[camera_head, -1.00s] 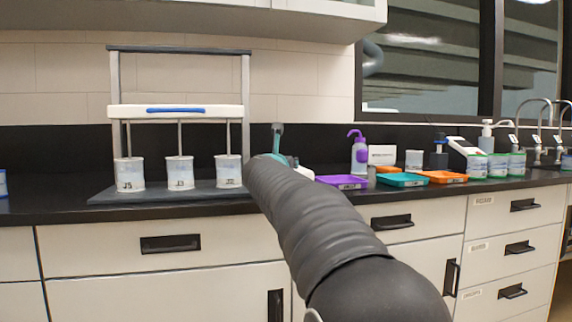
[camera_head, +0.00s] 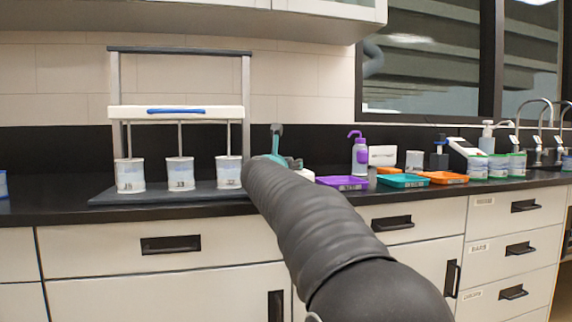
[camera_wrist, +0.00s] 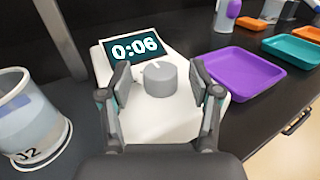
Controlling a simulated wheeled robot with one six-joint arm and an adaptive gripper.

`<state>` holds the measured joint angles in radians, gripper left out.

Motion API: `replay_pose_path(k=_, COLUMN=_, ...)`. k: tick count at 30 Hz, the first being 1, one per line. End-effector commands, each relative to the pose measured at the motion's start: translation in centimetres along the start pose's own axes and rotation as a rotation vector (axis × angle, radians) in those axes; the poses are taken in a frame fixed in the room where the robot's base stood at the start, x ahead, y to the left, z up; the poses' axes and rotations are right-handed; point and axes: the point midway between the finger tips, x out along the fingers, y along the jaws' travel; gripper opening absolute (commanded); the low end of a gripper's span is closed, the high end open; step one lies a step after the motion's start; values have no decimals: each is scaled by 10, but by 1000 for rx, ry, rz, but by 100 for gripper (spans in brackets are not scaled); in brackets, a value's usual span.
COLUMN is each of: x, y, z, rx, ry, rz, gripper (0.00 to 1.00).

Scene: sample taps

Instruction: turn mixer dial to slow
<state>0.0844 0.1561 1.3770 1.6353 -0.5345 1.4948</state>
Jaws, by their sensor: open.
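The mixer dial (camera_wrist: 160,79) is a grey round knob with a small pale mark near its top edge, in the wrist view. My gripper (camera_wrist: 160,77) is open, with one finger on each side of the dial. In the head view my arm hides the dial, and only part of the white box (camera_head: 305,173) shows. No speed labels are readable.
The mixer stand (camera_head: 175,112) has several stirring rods above white jars. Jar J2 (camera_wrist: 28,118) is left of my gripper. A purple tray (camera_wrist: 240,75) lies to the right, with teal (camera_wrist: 265,42) and orange trays beyond. The black counter is bare in front of the purple tray.

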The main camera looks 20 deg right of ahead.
Motion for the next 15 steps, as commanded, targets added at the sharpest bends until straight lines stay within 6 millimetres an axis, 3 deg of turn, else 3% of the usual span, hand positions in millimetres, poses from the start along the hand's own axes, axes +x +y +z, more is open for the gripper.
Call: replay_pose_path(k=15, x=-92, y=0, z=1, rx=1, ry=-2, rz=3, gripper=63)
